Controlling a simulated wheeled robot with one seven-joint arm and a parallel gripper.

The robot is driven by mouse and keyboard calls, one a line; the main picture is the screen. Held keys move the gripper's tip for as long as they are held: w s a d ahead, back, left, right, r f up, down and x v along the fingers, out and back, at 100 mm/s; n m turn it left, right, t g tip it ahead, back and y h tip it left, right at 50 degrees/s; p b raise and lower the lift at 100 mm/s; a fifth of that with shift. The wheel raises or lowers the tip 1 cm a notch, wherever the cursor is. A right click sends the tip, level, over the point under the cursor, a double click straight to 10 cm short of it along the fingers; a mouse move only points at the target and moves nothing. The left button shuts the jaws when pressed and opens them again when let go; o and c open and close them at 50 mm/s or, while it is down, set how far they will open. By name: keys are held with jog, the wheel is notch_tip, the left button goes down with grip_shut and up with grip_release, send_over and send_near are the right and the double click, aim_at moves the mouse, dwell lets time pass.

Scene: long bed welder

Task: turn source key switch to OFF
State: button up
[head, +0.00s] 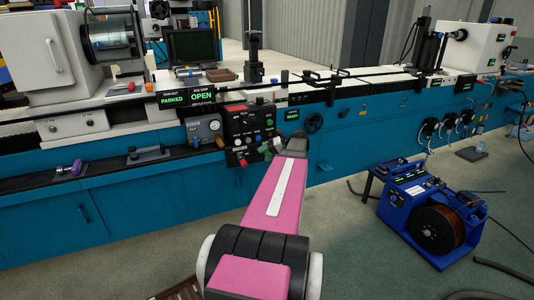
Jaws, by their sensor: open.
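A dark control panel (249,117) with several coloured knobs and buttons is on the front of the blue machine, at the picture's middle. The source key switch cannot be singled out among these small controls; it may be hidden. My pink arm reaches forward to the panel's lower right. My gripper (266,147) is small at the arm's far end, in front of the panel's lower right part. Its jaws are open, with nothing seen between them. Whether it touches any control cannot be told.
Signs reading PARKED (171,99) and OPEN (201,96) stand above. A blue wire-spool unit (432,212) is on the floor at right. The floor between is clear.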

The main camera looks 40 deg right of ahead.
aim_at(243, 162)
jog(key=x, duration=1)
jog(key=shift+w+a, duration=0.15)
jog(key=shift+a, duration=0.05)
jog(key=c, duration=1)
